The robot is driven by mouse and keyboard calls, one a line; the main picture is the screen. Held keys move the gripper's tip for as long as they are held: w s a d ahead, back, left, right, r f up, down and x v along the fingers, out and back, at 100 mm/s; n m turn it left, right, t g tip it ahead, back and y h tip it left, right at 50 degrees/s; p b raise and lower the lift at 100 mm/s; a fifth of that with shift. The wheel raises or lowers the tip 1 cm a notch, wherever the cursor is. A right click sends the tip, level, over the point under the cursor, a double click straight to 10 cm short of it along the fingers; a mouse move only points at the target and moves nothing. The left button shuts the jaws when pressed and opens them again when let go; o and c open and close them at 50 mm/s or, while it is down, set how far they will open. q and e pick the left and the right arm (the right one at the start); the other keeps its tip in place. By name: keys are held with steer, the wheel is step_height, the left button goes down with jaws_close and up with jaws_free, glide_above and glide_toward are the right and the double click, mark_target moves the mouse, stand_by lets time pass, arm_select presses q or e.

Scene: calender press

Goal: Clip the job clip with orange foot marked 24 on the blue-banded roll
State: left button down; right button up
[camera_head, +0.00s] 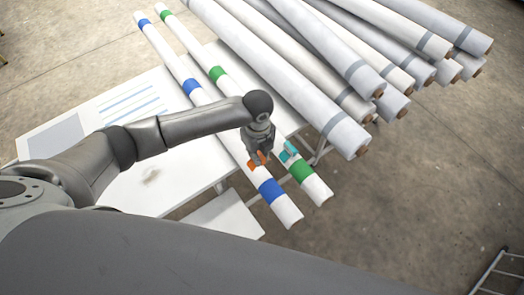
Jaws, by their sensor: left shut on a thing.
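The blue-banded roll (257,175) is a long white roll lying diagonally across the table, with blue bands (271,191) along it. My left gripper (259,154) is over this roll, just up from its near blue band. It is shut on a small clip with an orange part (252,165), taken as the job clip. The clip is at the roll's surface; I cannot tell whether it grips the roll. The gripper partly hides it, and no number is readable. My right gripper is not in view.
A green-banded roll (315,188) lies parallel on the right, with a teal clip (289,151) near its near green band. Large grey-banded rolls (300,75) are piled at the upper right. The white table (180,170) holds a printed sheet (125,103) at left.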

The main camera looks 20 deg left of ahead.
mark_target(259, 171)
arm_select(q)
steer(key=shift+s+f+b, duration=0.15)
steer(key=shift+f+b, duration=0.55)
steer(key=shift+b, duration=0.1)
step_height(259, 171, down, 4)
steer(key=b, duration=0.4)
steer(key=shift+f+b, duration=0.45)
steer(key=shift+f, duration=0.45)
steer(key=shift+p, duration=0.7)
steer(key=shift+f+b, duration=0.3)
steer(key=shift+f, duration=0.3)
stand_by(1.3)
steer(key=c, duration=1.3)
jaws_free()
